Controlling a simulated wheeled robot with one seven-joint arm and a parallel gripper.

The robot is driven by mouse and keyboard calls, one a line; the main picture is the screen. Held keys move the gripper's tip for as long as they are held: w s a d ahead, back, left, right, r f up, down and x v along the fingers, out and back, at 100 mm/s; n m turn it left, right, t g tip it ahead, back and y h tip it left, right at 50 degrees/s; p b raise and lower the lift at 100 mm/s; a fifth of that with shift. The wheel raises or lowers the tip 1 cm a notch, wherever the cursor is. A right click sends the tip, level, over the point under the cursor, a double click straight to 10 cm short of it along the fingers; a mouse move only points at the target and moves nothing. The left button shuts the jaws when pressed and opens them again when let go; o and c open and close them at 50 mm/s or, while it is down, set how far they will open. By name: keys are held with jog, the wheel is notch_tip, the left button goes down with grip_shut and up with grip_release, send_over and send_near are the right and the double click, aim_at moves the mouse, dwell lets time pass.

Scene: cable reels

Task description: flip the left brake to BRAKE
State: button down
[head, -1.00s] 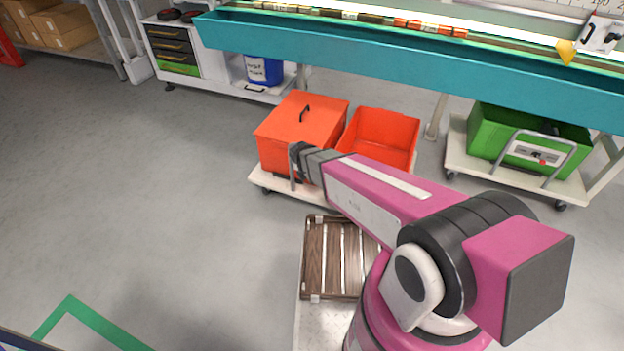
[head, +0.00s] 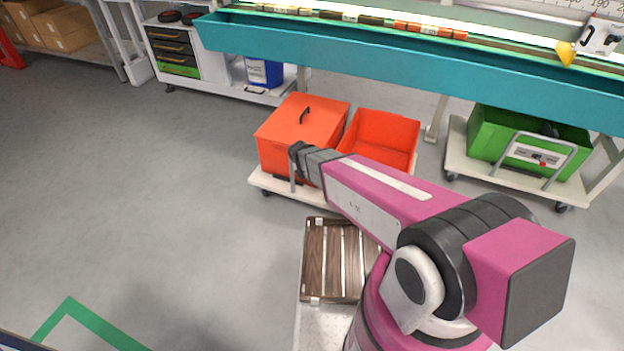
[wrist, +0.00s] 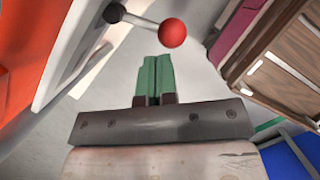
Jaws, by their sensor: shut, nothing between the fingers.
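The left brake is a lever with a red ball knob (wrist: 172,33), a pale rod and a dark pivot (wrist: 114,12) in the wrist view. The rod runs from the pivot at left to the knob at right. My gripper (wrist: 155,58) has green fingers pressed together, with nothing between them. Its tips appear just below the knob in the picture; I cannot tell the distance in depth. No BRAKE marking is readable. In the head view my arm hides this lever at the left cart (head: 262,181), and the fingers do not show.
The left cart carries a lidded orange bin (head: 290,132) and an open orange bin (head: 385,135). A wooden crate (head: 332,262) lies close in front, also at right in the wrist view (wrist: 285,50). The right cart (head: 457,160) holds a green bin (head: 487,135). Floor at left is clear.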

jog(key=shift+s+a, duration=0.1)
jog(key=s+a+r, duration=0.4)
jog(key=a+r, duration=0.1)
jog(key=r, duration=0.5)
jog(key=shift+s+a, duration=0.15)
dwell(0.3)
jog(key=s+d+r+m+g+y, duration=0.1)
jog(key=d+r+m, duration=0.3)
jog(key=d+m, duration=0.8)
jog(key=s+d+r+m+g+y, duration=0.1)
jog(key=s+d+r+m+y, duration=0.1)
jog(key=d+m, duration=1.1)
jog(key=d+r, duration=0.1)
jog(key=d, duration=0.2)
jog(key=shift+s+d+r, duration=0.25)
jog(key=shift+d+r, duration=0.1)
